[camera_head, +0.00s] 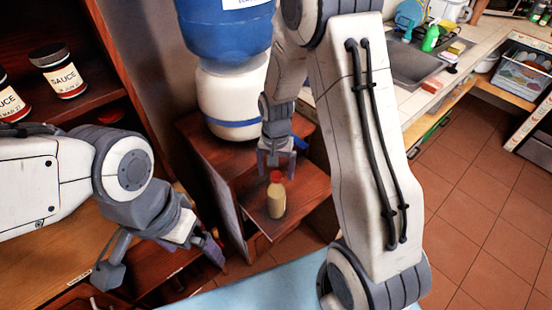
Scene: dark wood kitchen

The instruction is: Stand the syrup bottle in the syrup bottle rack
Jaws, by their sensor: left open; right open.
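A small bottle (277,200) with a red cap and pale yellow body, likely the syrup bottle, stands upright on a reddish-brown wooden shelf (258,227). My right gripper (276,171) is open and points down, with its fingertips at about the height of the cap in the picture. I cannot tell whether the fingers straddle the cap or sit behind it; no grip on it shows. My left gripper (160,262) is open and empty over the wooden furniture at the lower left. I cannot make out which thing is the syrup bottle rack.
A blue and white water dispenser (230,95) stands behind the bottle. Sauce jars (58,70) sit on a dark shelf at the upper left. A counter with a sink (415,58) is at the upper right. Clear tiled floor (480,190) lies at the right.

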